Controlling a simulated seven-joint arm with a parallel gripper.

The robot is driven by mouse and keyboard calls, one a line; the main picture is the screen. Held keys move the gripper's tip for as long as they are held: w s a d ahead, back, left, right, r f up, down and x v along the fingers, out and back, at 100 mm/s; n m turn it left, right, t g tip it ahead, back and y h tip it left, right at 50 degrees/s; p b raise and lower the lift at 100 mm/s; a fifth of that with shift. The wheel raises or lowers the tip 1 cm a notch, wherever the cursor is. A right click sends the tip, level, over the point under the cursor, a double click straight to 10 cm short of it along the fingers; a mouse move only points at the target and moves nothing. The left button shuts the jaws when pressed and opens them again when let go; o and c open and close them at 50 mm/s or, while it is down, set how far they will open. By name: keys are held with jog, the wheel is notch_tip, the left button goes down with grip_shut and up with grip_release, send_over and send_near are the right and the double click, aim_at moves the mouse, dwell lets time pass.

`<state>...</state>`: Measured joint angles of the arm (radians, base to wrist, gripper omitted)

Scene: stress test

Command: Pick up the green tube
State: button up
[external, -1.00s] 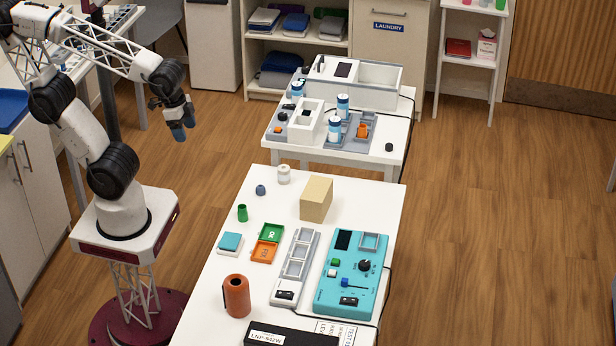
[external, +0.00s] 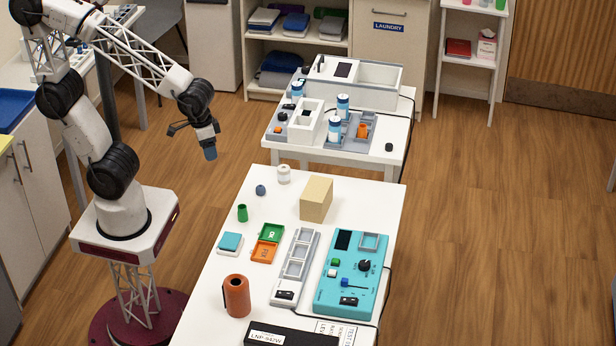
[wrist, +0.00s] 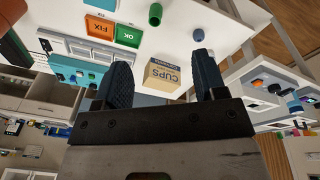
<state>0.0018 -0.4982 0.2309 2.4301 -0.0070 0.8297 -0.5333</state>
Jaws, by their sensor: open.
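The green tube (external: 242,213) stands upright on the white table, near its left edge. It also shows in the wrist view (wrist: 155,15) at the top, beyond my fingers. My gripper (external: 210,153) is in the air to the left of and above the table's far left corner, apart from the tube. In the wrist view the two blue fingers of my gripper (wrist: 160,75) are spread wide with nothing between them in contact.
A tan box (external: 316,199), a white bottle (external: 284,174) and a small blue-grey piece (external: 260,190) stand near the tube. Green (external: 271,232) and orange (external: 264,252) trays, an orange cylinder (external: 237,296) and a turquoise device (external: 350,275) lie nearer. A second table stands behind.

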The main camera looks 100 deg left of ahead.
jog(key=w+f+n, duration=0.5)
jog(key=f+n, duration=0.1)
jog(key=f, duration=0.2)
jog(key=n+g, duration=0.2)
jog(key=n, duration=0.4)
send_over(243, 213)
jog(key=a, duration=0.1)
notch_tip(243, 213, down, 9)
jog(key=shift+s+a, duration=0.2)
jog(key=shift+s, duration=0.2)
jog(key=shift+f, duration=1.25)
jog(key=shift+f, duration=2.6)
jog(key=shift+c, duration=0.5)
jog(key=c, duration=0.9)
